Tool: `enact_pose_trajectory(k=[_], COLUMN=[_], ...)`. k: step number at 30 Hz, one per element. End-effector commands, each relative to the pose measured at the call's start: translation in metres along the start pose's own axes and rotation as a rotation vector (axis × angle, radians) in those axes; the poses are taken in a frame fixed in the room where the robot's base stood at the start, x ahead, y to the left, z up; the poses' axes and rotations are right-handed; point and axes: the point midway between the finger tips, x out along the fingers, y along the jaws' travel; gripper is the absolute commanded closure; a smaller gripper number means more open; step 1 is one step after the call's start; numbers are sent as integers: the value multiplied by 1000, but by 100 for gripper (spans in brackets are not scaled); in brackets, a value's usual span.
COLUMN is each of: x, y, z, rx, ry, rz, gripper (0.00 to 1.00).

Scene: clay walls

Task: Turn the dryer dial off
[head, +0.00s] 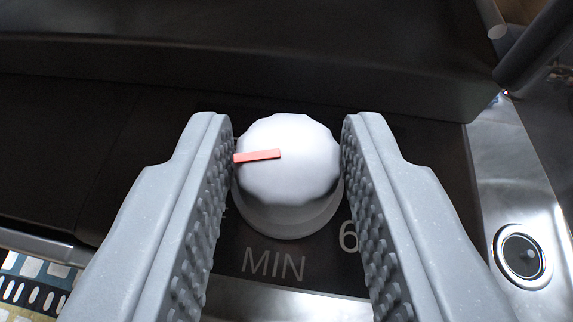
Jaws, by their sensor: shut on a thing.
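The dryer dial (290,185) is a round white knob with a scalloped edge, in the middle of the head view. A red pointer mark (257,156) on its face points to the left. My gripper (288,150) has its two grey, studded fingers on either side of the dial, shut on it. The dial sits on a dark panel (265,245) with the printed word "MIN" below it and a "6" at its lower right. Other markings around the dial are mostly hidden by the fingers.
A dark raised ledge (250,60) runs behind the dial. A shiny metal strip with a round button (522,257) is at the right. A patterned cloth or mat (35,285) shows at the lower left.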

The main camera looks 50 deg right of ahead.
Motion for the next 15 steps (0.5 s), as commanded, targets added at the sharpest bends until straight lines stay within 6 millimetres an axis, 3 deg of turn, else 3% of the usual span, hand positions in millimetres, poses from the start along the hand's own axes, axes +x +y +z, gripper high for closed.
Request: enact_pose_trajectory(k=[9, 10, 15], x=[1, 1, 0], y=[0, 0, 0], z=[1, 1, 1], rx=[0, 0, 0], ry=[-2, -2, -2], rz=[1, 1, 1], gripper=[92, 61, 61])
